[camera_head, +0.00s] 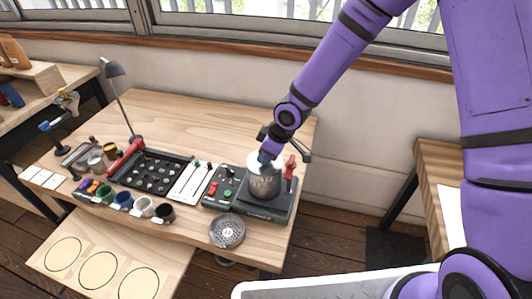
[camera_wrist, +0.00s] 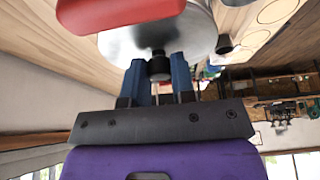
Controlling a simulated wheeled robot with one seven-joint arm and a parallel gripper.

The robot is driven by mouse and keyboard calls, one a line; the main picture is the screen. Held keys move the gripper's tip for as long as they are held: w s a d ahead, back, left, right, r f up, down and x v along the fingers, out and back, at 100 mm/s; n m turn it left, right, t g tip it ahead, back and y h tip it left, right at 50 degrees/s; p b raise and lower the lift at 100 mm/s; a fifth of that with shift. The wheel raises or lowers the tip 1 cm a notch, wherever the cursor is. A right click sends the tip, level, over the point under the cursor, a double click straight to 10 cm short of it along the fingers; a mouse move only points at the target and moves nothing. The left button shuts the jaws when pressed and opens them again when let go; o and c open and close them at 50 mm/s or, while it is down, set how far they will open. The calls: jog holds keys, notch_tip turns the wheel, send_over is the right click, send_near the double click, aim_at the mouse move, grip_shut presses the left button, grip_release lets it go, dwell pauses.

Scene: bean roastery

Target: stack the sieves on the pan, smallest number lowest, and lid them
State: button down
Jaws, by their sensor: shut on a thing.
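The sieve stack (camera_head: 265,184) is a silver metal cylinder standing upright on a dark green machine base (camera_head: 262,210). The pan and single sieves cannot be told apart, and no numbers are readable. A pale, shiny lid (camera_head: 254,163) is at the top of the stack; it fills the upper wrist view as a silver disc (camera_wrist: 180,38). My gripper (camera_head: 266,158) points down over the stack. In the wrist view its blue fingers (camera_wrist: 158,70) are shut on the lid's black knob. Whether the lid rests fully on the stack cannot be told.
A red-handled lever (camera_head: 290,168) stands close right of the stack. A control box (camera_head: 222,188), white cards (camera_head: 190,183), a dark tray (camera_head: 155,172) and several cups (camera_head: 123,200) stand left. The table's back is clear.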

jog(key=shift+f, duration=0.25)
jog(key=c, duration=1.2)
grip_release()
jog(key=shift+r, duration=0.1)
jog(key=shift+v, duration=5.45)
